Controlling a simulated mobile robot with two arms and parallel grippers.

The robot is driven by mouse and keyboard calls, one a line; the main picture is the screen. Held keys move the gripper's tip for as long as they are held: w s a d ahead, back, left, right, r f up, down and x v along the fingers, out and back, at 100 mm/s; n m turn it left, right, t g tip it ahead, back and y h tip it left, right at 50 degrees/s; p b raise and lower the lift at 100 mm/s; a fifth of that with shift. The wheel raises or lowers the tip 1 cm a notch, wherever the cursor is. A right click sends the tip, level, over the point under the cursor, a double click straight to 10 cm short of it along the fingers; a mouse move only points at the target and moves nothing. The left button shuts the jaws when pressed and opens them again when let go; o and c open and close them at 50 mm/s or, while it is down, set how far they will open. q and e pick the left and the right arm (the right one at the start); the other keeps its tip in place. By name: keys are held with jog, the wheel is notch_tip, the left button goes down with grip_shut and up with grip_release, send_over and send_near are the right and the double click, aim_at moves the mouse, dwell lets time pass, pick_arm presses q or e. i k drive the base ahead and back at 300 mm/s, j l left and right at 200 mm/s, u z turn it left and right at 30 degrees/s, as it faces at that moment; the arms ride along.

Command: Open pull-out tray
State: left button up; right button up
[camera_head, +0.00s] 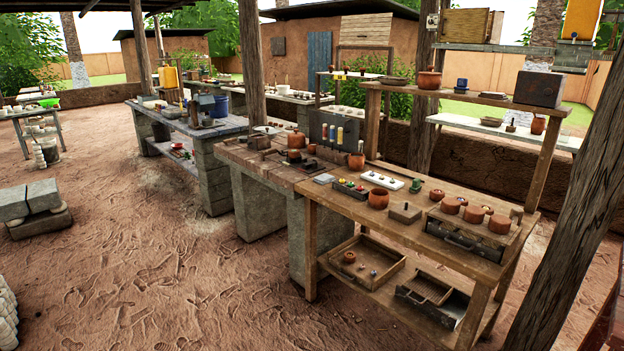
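A low wooden box (505,236) stands at the right end of the near workbench. Its front is a dark panel (464,240) with a handle, which looks like a pull-out tray pushed in. Several round clay pots (473,214) sit on top of the box. On the shelf below, a dark box (440,306) with a slatted panel (430,290) stands at the right. I cannot tell for sure which of these is the pull-out tray. Neither of my grippers is in view.
An open wooden tray (397,269) holding small items lies on the lower shelf. A clay pot (378,199) and a small block (405,212) stand left of the low box. A thick post (565,235) rises at the right. Sandy ground (200,290) in front is clear.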

aim_at(374, 257)
jog(key=i+j, duration=0.15)
jog(key=i, duration=0.4)
jog(key=i+j, duration=0.1)
jog(key=i, duration=0.45)
jog(key=j+u, duration=0.05)
